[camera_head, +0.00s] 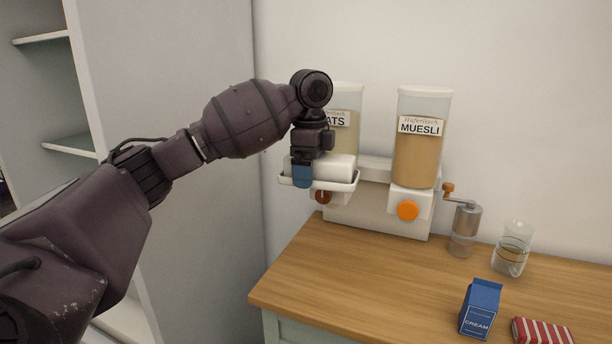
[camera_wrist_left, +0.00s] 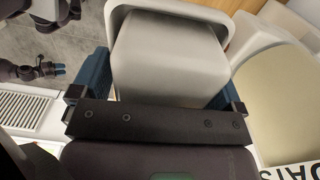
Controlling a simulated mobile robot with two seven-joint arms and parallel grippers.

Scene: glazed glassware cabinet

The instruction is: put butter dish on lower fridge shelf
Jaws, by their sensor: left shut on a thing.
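The white butter dish (camera_head: 329,170), a lidded block on a rimmed tray, is in my left gripper (camera_head: 303,174) in the head view. It is about level and raised in front of the OATS dispenser. In the left wrist view the butter dish (camera_wrist_left: 172,58) sits between the two blue fingers of my left gripper (camera_wrist_left: 158,85), which is shut on it. My right gripper (camera_wrist_left: 56,71) shows small at the left of the left wrist view; its opening is unclear. I cannot make out a fridge shelf for certain.
A pale shelved unit (camera_head: 88,72) stands at the left. On the wooden counter (camera_head: 360,282) are the OATS (camera_head: 347,97) and MUESLI (camera_head: 417,150) dispensers, a grinder (camera_head: 464,228), a glass (camera_head: 512,250), a CREAM carton (camera_head: 480,308) and a red-striped item (camera_head: 542,331). The counter's front left is clear.

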